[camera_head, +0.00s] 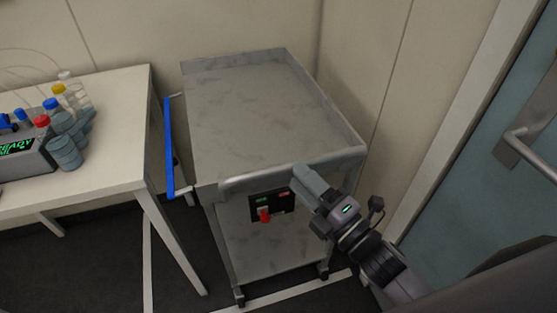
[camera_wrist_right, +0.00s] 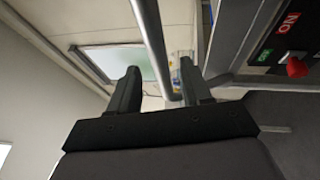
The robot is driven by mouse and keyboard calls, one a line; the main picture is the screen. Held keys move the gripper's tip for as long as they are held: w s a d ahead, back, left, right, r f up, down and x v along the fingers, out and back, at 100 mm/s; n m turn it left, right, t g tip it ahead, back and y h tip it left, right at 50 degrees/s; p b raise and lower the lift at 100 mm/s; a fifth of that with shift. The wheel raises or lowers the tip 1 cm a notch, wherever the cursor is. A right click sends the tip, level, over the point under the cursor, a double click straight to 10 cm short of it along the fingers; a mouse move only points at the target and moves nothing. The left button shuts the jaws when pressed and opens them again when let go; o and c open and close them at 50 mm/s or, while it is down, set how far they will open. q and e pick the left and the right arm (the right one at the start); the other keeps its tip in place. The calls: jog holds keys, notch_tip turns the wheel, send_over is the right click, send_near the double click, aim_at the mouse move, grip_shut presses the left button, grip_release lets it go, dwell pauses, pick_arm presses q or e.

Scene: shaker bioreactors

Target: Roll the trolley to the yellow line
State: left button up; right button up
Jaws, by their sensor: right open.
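The grey metal trolley (camera_head: 265,110) stands against the back wall, with a flat empty top and a lower shelf (camera_head: 270,250). Its round push bar (camera_head: 250,181) runs along the front edge. My right gripper (camera_head: 302,178) is at that bar, right of its middle. In the right wrist view, the open fingers (camera_wrist_right: 160,80) stand on either side of the bar (camera_wrist_right: 152,40), not closed on it. A front panel (camera_head: 272,204) carries a red knob (camera_head: 264,215), which also shows in the wrist view (camera_wrist_right: 295,67). No yellow line is visible. My left gripper is out of view.
A white table (camera_head: 110,95) with bottles and a device (camera_head: 22,155) stands left of the trolley. A blue bar (camera_head: 169,150) stands between them. A blue-grey door (camera_head: 490,190) is on the right. Pale lines (camera_head: 295,291) mark the dark floor.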

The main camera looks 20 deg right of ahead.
aim_at(285, 164)
jog(key=shift+p+x, duration=0.45)
jog(key=shift+x, duration=2.75)
jog(key=shift+d+f, duration=0.1)
grip_shut()
